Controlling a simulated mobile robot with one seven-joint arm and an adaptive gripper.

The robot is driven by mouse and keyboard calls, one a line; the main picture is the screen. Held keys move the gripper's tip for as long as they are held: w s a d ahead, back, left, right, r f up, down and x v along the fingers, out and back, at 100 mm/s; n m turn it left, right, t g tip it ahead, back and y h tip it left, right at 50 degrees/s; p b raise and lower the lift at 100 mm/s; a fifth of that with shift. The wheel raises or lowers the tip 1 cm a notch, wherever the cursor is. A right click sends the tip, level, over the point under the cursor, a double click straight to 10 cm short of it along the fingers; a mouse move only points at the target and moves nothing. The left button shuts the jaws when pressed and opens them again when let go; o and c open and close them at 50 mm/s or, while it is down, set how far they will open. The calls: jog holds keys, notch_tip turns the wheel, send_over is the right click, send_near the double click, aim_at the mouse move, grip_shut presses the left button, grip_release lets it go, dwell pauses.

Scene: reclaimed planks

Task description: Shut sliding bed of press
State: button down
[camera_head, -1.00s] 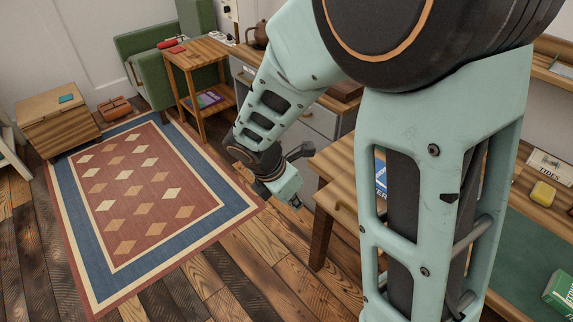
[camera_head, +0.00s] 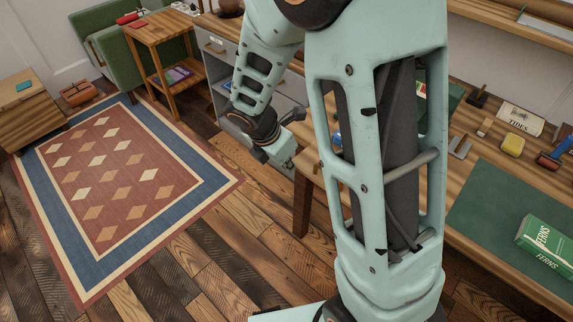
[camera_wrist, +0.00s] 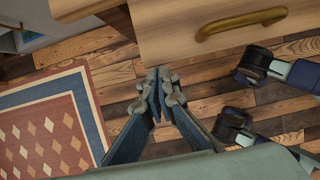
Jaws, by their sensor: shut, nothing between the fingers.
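I cannot make out the press or its sliding bed in either view; my arm covers a good part of the desk (camera_head: 470,175) in the head view. My gripper (camera_head: 289,161) hangs at the left end of the desk, above the plank floor. In the wrist view my gripper (camera_wrist: 160,82) has its fingers together with nothing between them. Ahead of it in that view is a wooden drawer front (camera_wrist: 175,35) with a curved brass handle (camera_wrist: 240,22). The fingertips appear apart from it.
A grey cabinet (camera_head: 215,70) and a small wooden table (camera_head: 150,45) stand behind. The patterned rug (camera_head: 120,170) lies clear.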

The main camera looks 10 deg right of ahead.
jog(key=w+d+p, duration=0.3)
jog(key=d, duration=0.2)
jog(key=w+d+p, duration=0.2)
jog(key=w+d, duration=0.2)
jog(key=d, duration=0.1)
jog(key=w+d+p, duration=0.3)
jog(key=w+d, duration=0.1)
jog(key=d, duration=0.1)
jog(key=shift+d+r+p, duration=0.1)
jog(key=shift+p, duration=0.2)
jog(key=shift+w+d, duration=0.4)
jog(key=shift+d, duration=0.15)
